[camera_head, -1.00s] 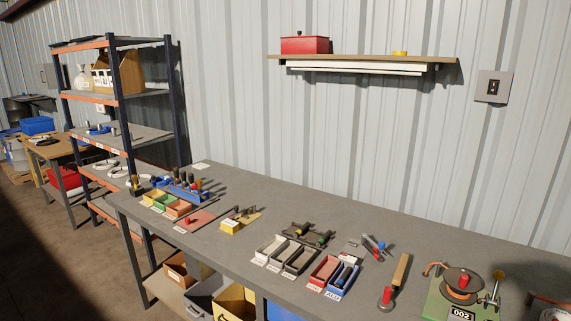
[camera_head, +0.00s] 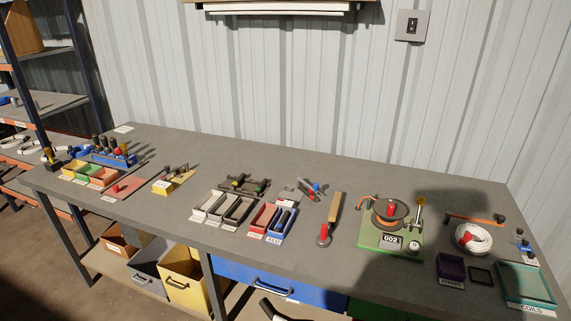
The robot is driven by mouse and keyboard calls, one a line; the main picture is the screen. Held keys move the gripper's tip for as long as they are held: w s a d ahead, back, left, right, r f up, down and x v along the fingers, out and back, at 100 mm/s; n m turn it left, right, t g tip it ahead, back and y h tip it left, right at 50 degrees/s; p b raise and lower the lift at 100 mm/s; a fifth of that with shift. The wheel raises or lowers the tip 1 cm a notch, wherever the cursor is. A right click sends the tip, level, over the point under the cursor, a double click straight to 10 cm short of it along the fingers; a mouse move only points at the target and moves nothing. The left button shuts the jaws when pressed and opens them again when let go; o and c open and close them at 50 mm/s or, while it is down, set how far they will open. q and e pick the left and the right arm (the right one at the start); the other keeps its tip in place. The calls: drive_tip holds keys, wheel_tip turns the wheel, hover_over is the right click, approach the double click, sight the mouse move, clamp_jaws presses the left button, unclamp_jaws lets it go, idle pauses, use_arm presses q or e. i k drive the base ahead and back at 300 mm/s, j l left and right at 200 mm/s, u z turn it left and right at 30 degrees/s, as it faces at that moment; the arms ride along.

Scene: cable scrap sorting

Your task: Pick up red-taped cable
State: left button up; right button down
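A white coiled cable (camera_head: 486,241) with a red patch on its left part lies on the right part of the grey workbench (camera_head: 300,165). The red patch looks like tape, but it is too small to be sure. Neither of my grippers is in view, so I cannot tell whether they are open or shut.
A green fixture marked 002 (camera_head: 371,239) stands left of the coil. A purple bin (camera_head: 451,268) and a teal tray labelled COILS (camera_head: 526,284) are in front of it. Small bins, including a red one (camera_head: 263,218), and tools line the bench's middle and left. A shelf rack (camera_head: 75,65) stands left.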

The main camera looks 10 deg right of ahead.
sight(310, 196)
drive_tip(key=i+l+z, duration=0.15)
drive_tip(key=i+z, duration=0.15)
drive_tip(key=i, duration=0.35)
drive_tip(key=i+z, duration=0.3)
drive_tip(key=i, duration=0.35)
drive_tip(key=k+l+z, duration=0.2)
drive_tip(key=k+z, duration=0.2)
drive_tip(key=k, duration=0.15)
